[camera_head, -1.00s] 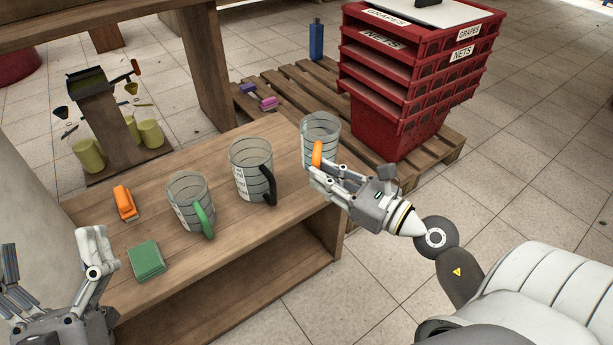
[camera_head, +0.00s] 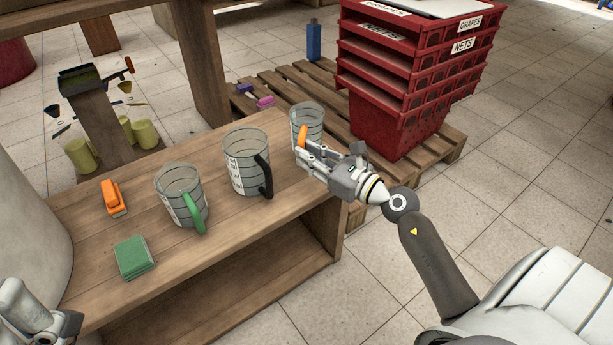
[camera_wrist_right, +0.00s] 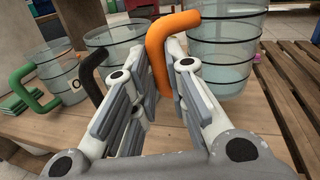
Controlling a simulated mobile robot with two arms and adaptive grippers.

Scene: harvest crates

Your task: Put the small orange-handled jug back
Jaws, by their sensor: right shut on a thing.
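The small clear jug (camera_head: 309,118) with the orange handle (camera_head: 303,138) is at the far right end of the wooden bench (camera_head: 225,215). My right gripper (camera_head: 304,152) is shut on the orange handle. The wrist view shows the fingers around the handle (camera_wrist_right: 172,32), with the jug's clear body (camera_wrist_right: 225,50) upright behind it. My fingers hide part of its lower side in the head view, and I cannot tell whether its base touches the bench. My left gripper (camera_head: 40,322) is at the lower left, cut off by the frame; its jaws are unclear.
A black-handled jug (camera_head: 243,165) and a green-handled jug (camera_head: 180,190) stand in a row to the left. An orange stapler-like object (camera_head: 113,197) and green pads (camera_head: 134,257) lie on the bench. Red crates (camera_head: 390,125) stand on a pallet (camera_head: 285,90) behind.

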